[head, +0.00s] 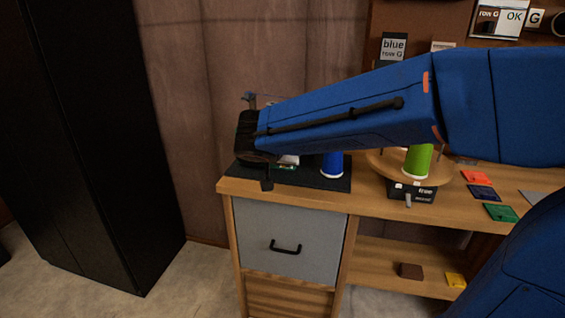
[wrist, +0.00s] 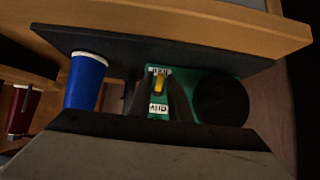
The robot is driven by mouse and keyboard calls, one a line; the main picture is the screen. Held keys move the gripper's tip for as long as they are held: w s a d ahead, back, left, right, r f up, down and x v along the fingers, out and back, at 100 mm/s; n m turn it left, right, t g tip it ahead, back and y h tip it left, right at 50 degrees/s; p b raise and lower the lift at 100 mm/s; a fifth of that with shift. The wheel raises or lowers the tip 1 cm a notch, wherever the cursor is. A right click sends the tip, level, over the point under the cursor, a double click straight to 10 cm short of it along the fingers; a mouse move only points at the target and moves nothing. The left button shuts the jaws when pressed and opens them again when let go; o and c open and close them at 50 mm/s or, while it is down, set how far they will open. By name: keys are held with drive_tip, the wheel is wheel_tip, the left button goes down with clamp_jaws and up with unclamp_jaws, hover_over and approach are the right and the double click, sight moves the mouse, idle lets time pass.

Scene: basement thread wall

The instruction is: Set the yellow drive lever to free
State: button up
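The yellow drive lever (wrist: 159,82) is small and sits on a green device (wrist: 207,78), between two white labels too small to read surely. A round black disc (wrist: 221,101) is at the device's right. My gripper (wrist: 161,97) points at the lever, its two dark fingers apart on either side of the near label, with nothing seen between them but the lever area. I cannot tell whether they touch the lever. In the head view my blue arm and dark gripper cover most of the device; only a bit of green and white (head: 288,161) shows, and the lever is hidden.
A blue spool (head: 333,165) stands beside the device on a black mat (head: 318,180); it also shows in the wrist view (wrist: 86,82). A green spool (head: 418,160) stands on a round wooden plate to the right. Coloured cards lie further right. A black cabinet (head: 105,140) stands left.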

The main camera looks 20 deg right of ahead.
drive_tip(key=shift+o, duration=0.7)
drive_tip(key=v, duration=1.7)
drive_tip(key=shift+s+a+r, duration=0.1)
drive_tip(key=shift+s, duration=0.05)
drive_tip(key=s+d+f+n+g+y, duration=0.4)
drive_tip(key=s+d+f+n+y, duration=0.1)
drive_tip(key=s+d+f, duration=1)
wheel_tip(320, 180, down, 5)
drive_tip(key=s+n, duration=0.1)
drive_tip(key=s, duration=0.1)
drive_tip(key=shift+s+d+r, duration=0.15)
drive_tip(key=shift+s+d, duration=0.15)
drive_tip(key=shift+s, duration=0.05)
